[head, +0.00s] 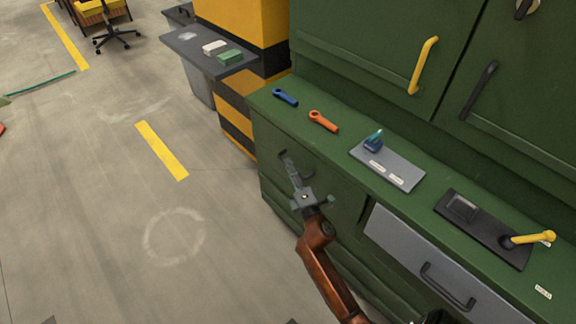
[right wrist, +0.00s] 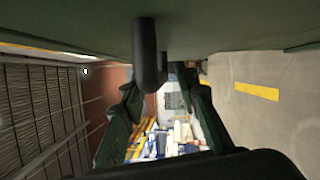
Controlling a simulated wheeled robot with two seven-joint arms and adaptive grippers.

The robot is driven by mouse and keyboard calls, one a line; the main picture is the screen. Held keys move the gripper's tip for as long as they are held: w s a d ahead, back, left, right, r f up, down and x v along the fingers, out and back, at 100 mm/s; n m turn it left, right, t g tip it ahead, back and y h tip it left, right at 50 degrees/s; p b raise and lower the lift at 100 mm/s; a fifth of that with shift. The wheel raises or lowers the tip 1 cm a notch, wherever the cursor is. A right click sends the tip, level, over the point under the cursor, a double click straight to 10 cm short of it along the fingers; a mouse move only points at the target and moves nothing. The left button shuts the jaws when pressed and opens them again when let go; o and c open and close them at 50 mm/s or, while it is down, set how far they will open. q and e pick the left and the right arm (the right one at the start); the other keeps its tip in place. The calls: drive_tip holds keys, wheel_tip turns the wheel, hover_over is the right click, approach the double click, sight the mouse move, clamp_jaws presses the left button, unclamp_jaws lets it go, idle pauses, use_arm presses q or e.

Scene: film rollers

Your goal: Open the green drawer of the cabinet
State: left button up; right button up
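The green drawer (head: 342,195) is at the left of the green cabinet's (head: 350,90) lower part and looks shut. Its dark handle (head: 284,158) shows just past my right gripper (head: 304,181), which is at the drawer front. In the right wrist view, a dark handle bar (right wrist: 148,62) stands between the two spread fingers of my right gripper (right wrist: 163,92). The fingers look apart from the bar, though contact is hard to judge. The gripper hides part of the drawer front. My left gripper is not in view.
A grey drawer (head: 415,262) with a dark handle is right of the green one. The ledge holds a blue wrench (head: 285,97), an orange wrench (head: 323,121), a grey plate (head: 400,170) and a black lever panel (head: 480,225). Open floor (head: 120,220) lies left.

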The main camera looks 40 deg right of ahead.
drive_tip(key=shift+x, duration=0.8)
drive_tip(key=shift+c, duration=0.6)
clamp_jaws()
